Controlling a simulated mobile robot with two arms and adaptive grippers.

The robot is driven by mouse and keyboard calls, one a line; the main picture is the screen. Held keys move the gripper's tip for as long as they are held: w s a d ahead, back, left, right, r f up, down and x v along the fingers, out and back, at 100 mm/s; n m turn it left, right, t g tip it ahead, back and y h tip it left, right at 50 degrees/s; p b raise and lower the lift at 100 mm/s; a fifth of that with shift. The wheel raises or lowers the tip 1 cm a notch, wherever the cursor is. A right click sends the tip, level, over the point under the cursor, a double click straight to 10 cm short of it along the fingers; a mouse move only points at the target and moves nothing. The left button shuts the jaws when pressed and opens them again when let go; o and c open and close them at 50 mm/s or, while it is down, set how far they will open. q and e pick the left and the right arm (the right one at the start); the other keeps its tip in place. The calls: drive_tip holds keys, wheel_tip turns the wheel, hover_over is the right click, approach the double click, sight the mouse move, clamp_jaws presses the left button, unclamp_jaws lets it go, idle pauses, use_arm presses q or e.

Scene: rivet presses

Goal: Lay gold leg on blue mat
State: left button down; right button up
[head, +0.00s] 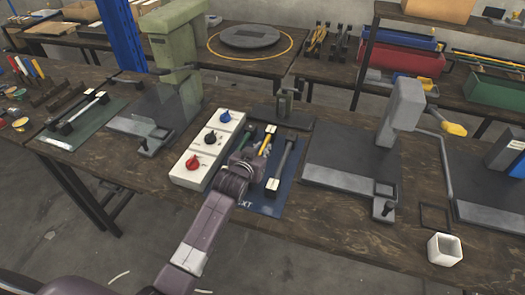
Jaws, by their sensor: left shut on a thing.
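The blue mat (258,206) lies on the wooden bench, with white letters ending in "XT" at its near edge. My left gripper (257,152) is over the mat and shut on the gold leg (266,144). The leg's far end with a pale tag shows past the fingers, and its near part is hidden by my gripper. I cannot tell whether the leg touches the mat. My right gripper is out of view.
A dark green item (247,136) is close beside my gripper. Grey presses (400,112) and a green press (176,50) flank the mat. A white square cup (444,249) stands at the right.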

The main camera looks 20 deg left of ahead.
use_arm(q)
drive_tip(key=shift+f, duration=0.45)
drive_tip(key=c, duration=1.9)
unclamp_jaws()
drive_tip(key=shift+s+r, duration=0.1)
drive_tip(key=shift+s, duration=0.35)
drive_tip(key=v, duration=1.1)
drive_tip(key=shift+s, duration=0.1)
